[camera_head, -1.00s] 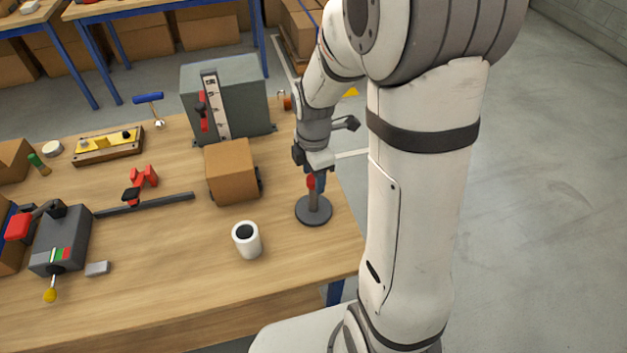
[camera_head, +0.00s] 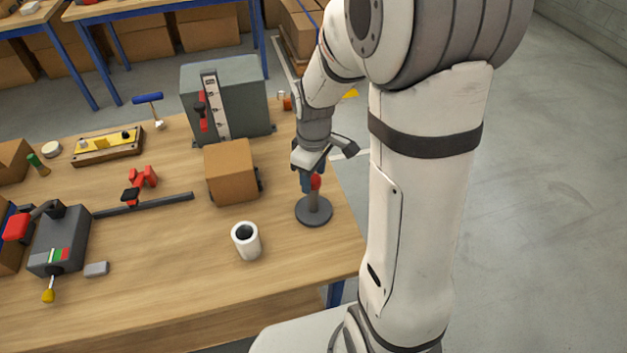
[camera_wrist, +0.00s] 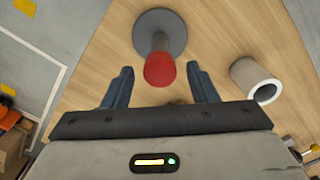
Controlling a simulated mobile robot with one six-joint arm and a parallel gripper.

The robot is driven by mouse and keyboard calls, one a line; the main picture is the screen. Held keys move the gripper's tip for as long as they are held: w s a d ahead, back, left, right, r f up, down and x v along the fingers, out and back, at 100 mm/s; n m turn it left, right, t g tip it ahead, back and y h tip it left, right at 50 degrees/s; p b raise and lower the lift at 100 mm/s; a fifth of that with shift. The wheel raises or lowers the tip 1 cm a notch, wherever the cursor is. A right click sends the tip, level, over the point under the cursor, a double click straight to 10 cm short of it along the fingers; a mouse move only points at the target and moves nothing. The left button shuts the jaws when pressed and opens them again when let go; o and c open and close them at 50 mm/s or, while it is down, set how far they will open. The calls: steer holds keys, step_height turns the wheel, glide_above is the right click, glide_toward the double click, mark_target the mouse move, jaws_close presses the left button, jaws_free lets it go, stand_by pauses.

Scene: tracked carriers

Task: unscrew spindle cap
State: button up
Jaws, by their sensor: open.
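The red spindle cap (camera_head: 316,182) sits on top of a short grey post with a round dark base (camera_head: 314,212) near the table's right edge. In the wrist view the red cap (camera_wrist: 160,70) lies between and slightly beyond the two blue fingers, with the round base (camera_wrist: 150,32) behind it. My gripper (camera_head: 310,181) is at the cap from above; in the wrist view my gripper (camera_wrist: 160,86) is open, with a gap on both sides of the cap. Part of the cap is hidden by a finger in the head view.
A white hollow cylinder (camera_head: 246,240) stands left of the spindle and also shows in the wrist view (camera_wrist: 254,80). A cardboard box (camera_head: 231,172) and a grey cabinet (camera_head: 240,100) stand further left and back. The front right of the table is clear.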

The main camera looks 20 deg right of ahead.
steer(key=m, duration=0.9)
steer(key=shift+c, duration=0.3)
steer(key=c, duration=0.7)
steer(key=n, duration=0.3)
steer(key=shift+n, duration=0.4)
steer(key=shift+c, duration=0.2)
steer(key=n, duration=0.4)
steer(key=shift+b, duration=0.3)
steer(key=shift+n, duration=1)
